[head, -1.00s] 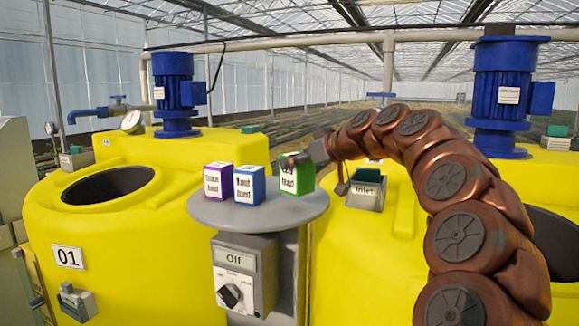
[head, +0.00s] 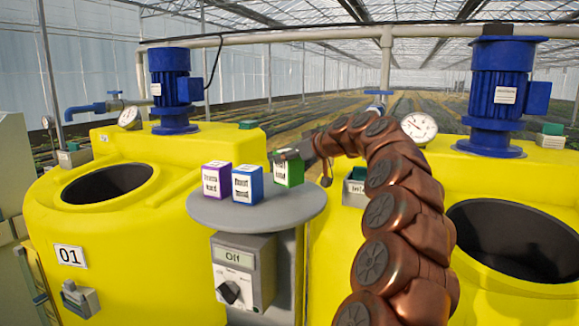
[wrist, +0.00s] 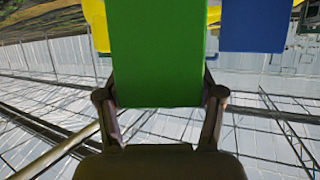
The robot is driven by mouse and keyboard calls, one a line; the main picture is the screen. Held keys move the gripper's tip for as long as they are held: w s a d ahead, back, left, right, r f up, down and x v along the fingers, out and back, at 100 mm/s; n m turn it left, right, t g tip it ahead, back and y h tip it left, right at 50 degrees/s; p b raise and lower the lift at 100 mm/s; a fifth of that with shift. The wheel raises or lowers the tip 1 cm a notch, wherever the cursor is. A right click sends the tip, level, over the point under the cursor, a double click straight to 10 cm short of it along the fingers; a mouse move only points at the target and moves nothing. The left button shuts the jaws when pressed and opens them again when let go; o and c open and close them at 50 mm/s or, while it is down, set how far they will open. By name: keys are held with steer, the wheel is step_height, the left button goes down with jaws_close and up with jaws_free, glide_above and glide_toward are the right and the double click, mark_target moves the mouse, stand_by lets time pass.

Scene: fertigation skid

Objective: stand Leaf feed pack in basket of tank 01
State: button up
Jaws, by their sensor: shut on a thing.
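My gripper (head: 289,155) is shut on the green pack (head: 288,173), gripping it near its top. The pack is upright, with a white label too blurred to read fully. It seems to be just above the round grey stand (head: 270,211), though the gap is hard to judge. In the wrist view the green pack (wrist: 157,55) fills the space between the fingers. Tank 01 (head: 110,235) is the yellow tank at left, with a "01" plate and a dark round opening (head: 108,184). A small grey box (head: 75,156) sits on its far left top; I cannot tell whether it is the basket.
A purple pack (head: 217,180) and a blue pack (head: 248,185) stand on the grey stand, left of the green one. A control box reading "Off" (head: 245,272) is below. Blue motors (head: 174,90) and a gauge (head: 129,117) rise from the tanks. A second yellow tank is at right.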

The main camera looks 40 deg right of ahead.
mark_target(289, 167)
steer(key=shift+f+p, duration=0.6)
steer(key=shift+f, duration=1)
steer(key=shift+f, duration=0.2)
steer(key=o, duration=1.5)
steer(key=shift+c, duration=0.2)
steer(key=shift+r, duration=0.15)
steer(key=b+v, duration=0.4)
steer(key=v, duration=0.8)
steer(key=shift+s, duration=0.1)
